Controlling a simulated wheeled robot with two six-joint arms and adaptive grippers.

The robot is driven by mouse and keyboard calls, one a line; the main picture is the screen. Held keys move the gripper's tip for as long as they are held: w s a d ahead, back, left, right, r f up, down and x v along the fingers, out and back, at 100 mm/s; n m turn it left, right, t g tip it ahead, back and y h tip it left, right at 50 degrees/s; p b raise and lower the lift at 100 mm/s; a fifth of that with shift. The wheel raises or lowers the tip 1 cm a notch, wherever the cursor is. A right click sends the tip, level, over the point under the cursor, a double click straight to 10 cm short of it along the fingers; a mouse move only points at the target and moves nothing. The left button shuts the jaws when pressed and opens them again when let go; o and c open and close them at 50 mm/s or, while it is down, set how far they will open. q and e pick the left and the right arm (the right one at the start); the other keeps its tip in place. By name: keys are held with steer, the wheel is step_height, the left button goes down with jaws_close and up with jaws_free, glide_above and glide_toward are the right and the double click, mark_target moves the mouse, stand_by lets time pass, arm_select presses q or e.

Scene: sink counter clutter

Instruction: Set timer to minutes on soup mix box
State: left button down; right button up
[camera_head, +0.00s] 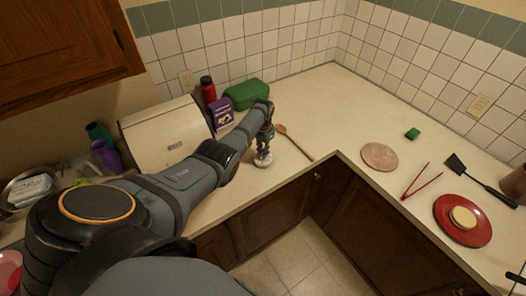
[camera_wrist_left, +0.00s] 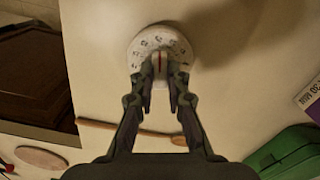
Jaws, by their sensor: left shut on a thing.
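A round white kitchen timer (camera_head: 263,160) with a numbered dial lies on the counter near the inner corner. It also shows in the left wrist view (camera_wrist_left: 142,42). My left gripper (camera_wrist_left: 160,72) points down at it and is shut on its central knob, which carries a red mark. The dial numbers are too blurred to read. The purple soup mix box (camera_head: 221,113) stands behind the timer to the left. In the left wrist view, the box's label (camera_wrist_left: 310,90) is cut by the right edge and seems to read "20 Minu". My right gripper is not seen.
A wooden spoon (camera_head: 294,142) lies just right of the timer. A green container (camera_head: 243,94), a red bottle (camera_head: 208,90) and a bread box (camera_head: 167,138) stand behind. A pink disc (camera_head: 380,157), red tongs (camera_head: 422,181) and a red plate (camera_head: 447,222) lie on the right counter.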

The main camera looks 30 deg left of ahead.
arm_select(q)
steer(key=c, duration=1.3)
jaws_free()
steer(key=shift+r, duration=0.2)
step_height(320, 180, up, 12)
steer(key=shift+f, duration=0.2)
